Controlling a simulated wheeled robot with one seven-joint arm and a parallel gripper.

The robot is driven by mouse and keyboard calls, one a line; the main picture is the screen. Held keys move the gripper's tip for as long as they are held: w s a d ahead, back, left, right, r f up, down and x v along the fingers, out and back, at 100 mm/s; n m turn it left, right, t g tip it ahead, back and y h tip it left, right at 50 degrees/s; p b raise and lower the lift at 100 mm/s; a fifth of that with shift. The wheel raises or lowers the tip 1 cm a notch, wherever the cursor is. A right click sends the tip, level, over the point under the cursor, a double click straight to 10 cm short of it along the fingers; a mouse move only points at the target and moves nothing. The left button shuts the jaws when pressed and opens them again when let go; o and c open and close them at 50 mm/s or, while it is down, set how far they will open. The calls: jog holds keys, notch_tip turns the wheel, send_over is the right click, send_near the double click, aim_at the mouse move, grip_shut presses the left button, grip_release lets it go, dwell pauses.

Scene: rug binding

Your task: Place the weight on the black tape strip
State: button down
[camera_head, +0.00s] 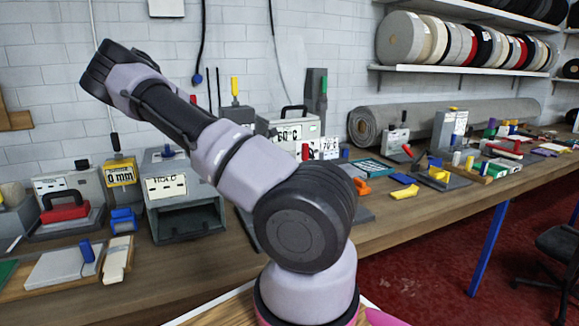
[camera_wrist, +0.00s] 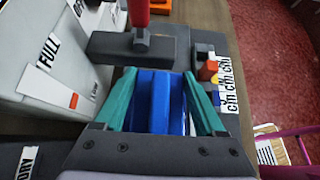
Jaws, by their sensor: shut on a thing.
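In the wrist view, my gripper (camera_wrist: 155,105) has its two teal fingers closed on a blue block (camera_wrist: 155,90). The block has upright ridges, and its lower part is hidden behind the gripper body. I cannot tell from its look whether it is the weight. In the head view my arm reaches up and left, and my gripper is not visible. I cannot pick out the black tape strip for certain in either view.
In the wrist view, a dark slab with a red handle (camera_wrist: 140,45) lies just beyond the fingers. A pale machine labelled FULL (camera_wrist: 40,70) stands left; small coloured pieces (camera_wrist: 208,70) lie right. The crowded workbench (camera_head: 420,215) holds a grey rolled rug (camera_head: 440,118) at the back.

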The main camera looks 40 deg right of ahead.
jog(key=shift+f, duration=2.1)
grip_release()
jog(key=shift+f, duration=0.1)
jog(key=v, duration=0.7)
jog(key=shift+a+r, duration=0.15)
jog(key=shift+r, duration=0.1)
